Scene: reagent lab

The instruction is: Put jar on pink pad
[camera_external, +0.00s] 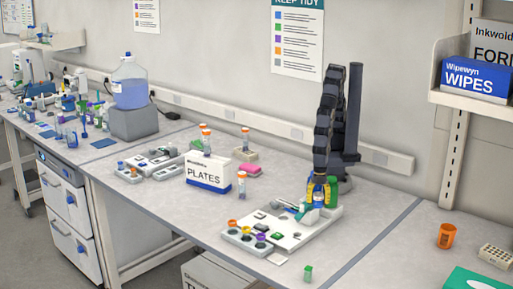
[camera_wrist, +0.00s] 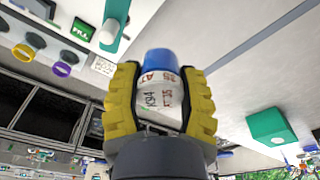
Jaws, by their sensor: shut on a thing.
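My gripper (camera_wrist: 160,95) has yellow ridged fingers, shut on the sides of a small jar (camera_wrist: 158,92) with a blue cap and a pale body with red and dark lettering. In the external view, my gripper (camera_external: 318,190) is low over the white tray at the right part of the bench, with the jar mostly hidden between the fingers. I cannot tell whether the jar touches anything below. The pink pad (camera_external: 250,170) lies on the bench to the left and farther back, well apart from my gripper. It does not show clearly in the wrist view.
A white PLATES box (camera_external: 207,173) and orange-capped tubes (camera_external: 241,184) stand between my gripper and the bench's left part. A tube in a holder (camera_external: 245,155) stands just behind the pink pad. A green block (camera_external: 308,273) is near the front edge.

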